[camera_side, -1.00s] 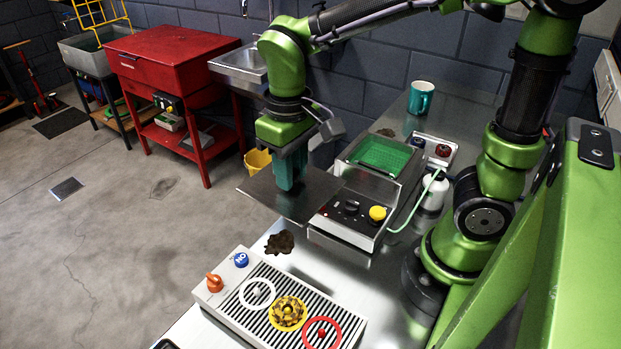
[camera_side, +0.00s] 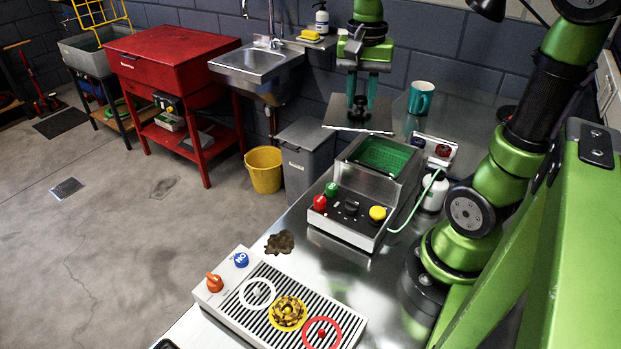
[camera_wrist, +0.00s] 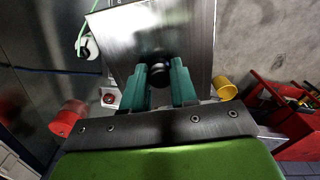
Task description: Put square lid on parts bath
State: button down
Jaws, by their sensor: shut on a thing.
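My gripper (camera_side: 361,103) is shut on the dark knob of the flat square metal lid (camera_side: 343,121), and holds the lid in the air. In the side view the lid looks level, above and at the back of the parts bath (camera_side: 384,157). The bath is an open metal box with a green mesh basket inside. In the wrist view the lid (camera_wrist: 193,30) spreads out beyond the green fingers (camera_wrist: 160,78) and hides what lies under it. The gap between lid and bath cannot be judged exactly.
A control panel with red, green, black and yellow knobs (camera_side: 352,210) fronts the bath. A teal mug (camera_side: 421,98), a switch box (camera_side: 436,150) and a white bottle (camera_side: 433,188) stand to the right. A striped fixture (camera_side: 275,305) lies at the front.

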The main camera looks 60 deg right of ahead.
aim_at(390, 105)
jog(key=s+d+m, duration=0.1)
jog(key=d, duration=0.1)
jog(key=s+d+m, duration=0.1)
jog(key=d+m, duration=0.1)
jog(key=s+d+m, duration=0.1)
jog(key=s+d, duration=0.1)
jog(key=shift+s+m, duration=0.1)
jog(key=shift+m, duration=0.3)
notch_tip(390, 105, down, 4)
notch_tip(390, 105, down, 7)
jog(key=shift+a+f, duration=0.1)
jog(key=shift+f, duration=0.4)
dwell(1.6)
jog(key=c, duration=0.8)
grip_release()
